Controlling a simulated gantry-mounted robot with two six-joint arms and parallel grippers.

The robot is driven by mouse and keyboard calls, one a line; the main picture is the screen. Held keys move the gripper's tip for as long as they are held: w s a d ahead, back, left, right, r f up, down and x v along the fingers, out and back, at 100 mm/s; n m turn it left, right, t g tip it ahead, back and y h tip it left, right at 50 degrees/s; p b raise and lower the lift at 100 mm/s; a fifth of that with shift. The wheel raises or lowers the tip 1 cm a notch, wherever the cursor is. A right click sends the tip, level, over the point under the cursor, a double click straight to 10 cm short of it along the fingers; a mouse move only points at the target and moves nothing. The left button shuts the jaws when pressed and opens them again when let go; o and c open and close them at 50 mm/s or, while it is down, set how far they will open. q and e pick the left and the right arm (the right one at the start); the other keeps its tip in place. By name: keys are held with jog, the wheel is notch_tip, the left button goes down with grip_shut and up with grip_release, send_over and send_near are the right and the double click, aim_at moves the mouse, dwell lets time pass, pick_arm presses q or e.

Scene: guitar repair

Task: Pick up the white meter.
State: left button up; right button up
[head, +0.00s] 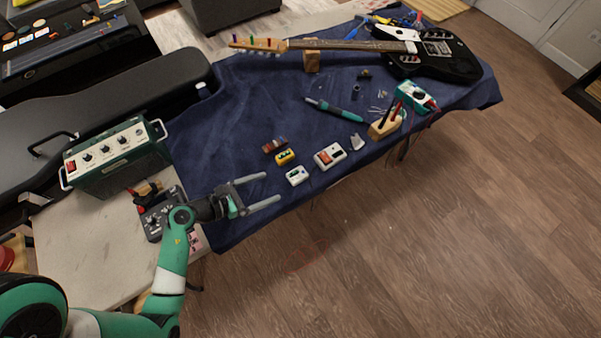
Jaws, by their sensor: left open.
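A small white device with a dark green face (297,176) lies on the blue cloth near its front edge. A larger white device with a red part (330,157) lies just to its right. A green and white meter (415,97) stands farther right. I cannot tell for sure which of these is the white meter. My left gripper (271,189) is open and empty, its fingers pointing right towards the small white device, apart from it. My right gripper is not in view.
A yellow device (284,157) and a brown piece (274,145) lie behind the small white device. A wooden block with tools (384,128) and a teal pen-like tool (335,110) are nearby. A black guitar (450,62) lies at the back; a green amplifier box (118,157) stands left.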

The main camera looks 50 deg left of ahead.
aim_at(295, 176)
pick_arm(q)
jog(key=shift+w+a+r, duration=0.1)
jog(key=shift+a+r, duration=0.05)
jog(key=shift+a, duration=0.1)
jog(key=shift+w+a, duration=0.1)
jog(key=shift+w, duration=0.2)
jog(key=b+x, duration=0.2)
jog(key=x, duration=0.4)
jog(key=b+x, duration=0.2)
jog(key=x, duration=0.3)
jog(key=shift+s+d+b, duration=0.15)
jog(key=shift+d+b, duration=0.15)
jog(key=shift+b, duration=0.1)
grip_shut()
